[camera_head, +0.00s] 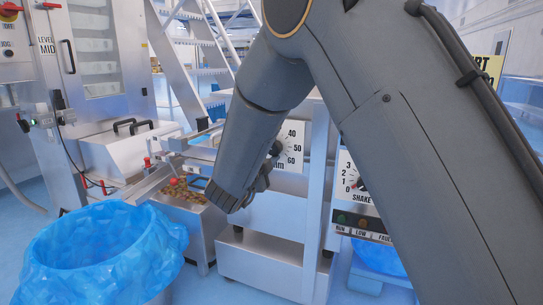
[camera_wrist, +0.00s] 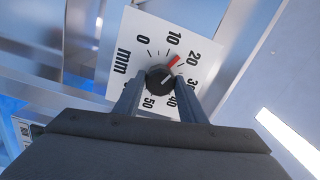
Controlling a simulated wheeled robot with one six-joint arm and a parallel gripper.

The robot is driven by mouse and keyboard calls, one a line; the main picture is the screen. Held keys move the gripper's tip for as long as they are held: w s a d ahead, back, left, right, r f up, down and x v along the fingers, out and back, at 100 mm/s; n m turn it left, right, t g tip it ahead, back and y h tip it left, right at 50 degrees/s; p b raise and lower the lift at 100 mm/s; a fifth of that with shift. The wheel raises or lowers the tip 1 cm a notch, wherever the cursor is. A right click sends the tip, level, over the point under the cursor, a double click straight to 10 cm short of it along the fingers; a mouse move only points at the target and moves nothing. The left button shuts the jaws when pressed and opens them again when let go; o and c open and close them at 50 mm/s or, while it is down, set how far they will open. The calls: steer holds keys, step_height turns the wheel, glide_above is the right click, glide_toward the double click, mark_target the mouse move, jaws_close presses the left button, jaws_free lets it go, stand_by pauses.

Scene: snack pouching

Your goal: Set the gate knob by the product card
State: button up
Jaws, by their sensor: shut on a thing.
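A red pointer (camera_wrist: 173,62) at the knob's edge points between 10 and 20.
A second dial marked SHAKE (camera_head: 346,172) sits right of the gate dial, partly behind my arm. A blue-lined bin (camera_head: 95,250) stands at front left. A metal trough with brown pieces (camera_head: 190,205) lies left of my gripper. Steel stairs (camera_head: 195,60) rise behind.

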steer(key=shift+m+b, duration=1)
steer(key=shift+m, duration=1)
steer(key=o, duration=1.1)
steer(key=shift+c, duration=0.2)
steer(key=p+v, duration=0.1)
steer(key=v, duration=0.7)
steer(key=shift+w+a, duration=0.1)
steer(key=shift+w, duration=0.05)
